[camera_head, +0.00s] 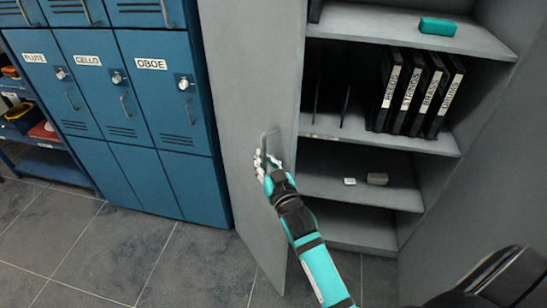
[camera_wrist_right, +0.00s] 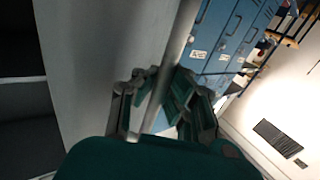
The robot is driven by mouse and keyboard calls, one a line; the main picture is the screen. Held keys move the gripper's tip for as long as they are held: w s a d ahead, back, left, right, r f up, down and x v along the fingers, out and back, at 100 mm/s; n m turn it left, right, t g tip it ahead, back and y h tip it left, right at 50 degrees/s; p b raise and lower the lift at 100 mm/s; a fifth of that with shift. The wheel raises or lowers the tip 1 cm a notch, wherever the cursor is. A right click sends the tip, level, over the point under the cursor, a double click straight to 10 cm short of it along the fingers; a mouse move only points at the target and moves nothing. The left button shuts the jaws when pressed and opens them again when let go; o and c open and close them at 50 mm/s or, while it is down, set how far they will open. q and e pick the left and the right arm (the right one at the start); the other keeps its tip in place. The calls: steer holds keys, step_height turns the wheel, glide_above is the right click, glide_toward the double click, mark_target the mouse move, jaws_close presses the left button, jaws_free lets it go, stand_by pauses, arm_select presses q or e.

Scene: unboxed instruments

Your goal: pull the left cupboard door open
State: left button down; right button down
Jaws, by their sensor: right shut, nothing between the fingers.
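The left cupboard door (camera_head: 250,60) is a tall grey panel. It stands swung open, leaving the cupboard's shelves in view. Its handle (camera_head: 271,142) is a grey upright bar near the door's free edge. My right gripper (camera_head: 266,160) is at the handle, with its arm reaching up from the bottom. In the right wrist view the green fingers (camera_wrist_right: 160,105) show at either side of a pale edge or bar in front of the grey door (camera_wrist_right: 100,50). The right gripper is shut with nothing held; whether it touches the handle is unclear. My left gripper is out of view.
Black labelled binders (camera_head: 408,95) stand on the middle shelf, a teal case (camera_head: 437,27) above and two small items (camera_head: 377,179) below. Blue lockers (camera_head: 160,110) stand close left of the open door. Tiled floor (camera_head: 120,255) is free in front of the lockers.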

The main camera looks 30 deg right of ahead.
steer(key=shift+s+a+f, duration=0.1)
steer(key=shift+a+f, duration=0.25)
steer(key=shift+a, duration=0.3)
steer(key=c, duration=1.3)
jaws_free()
steer(key=shift+s+r, duration=0.35)
steer(key=shift+c, duration=0.2)
steer(key=s+a, duration=0.1)
steer(key=s, duration=1)
steer(key=shift+s, duration=0.3)
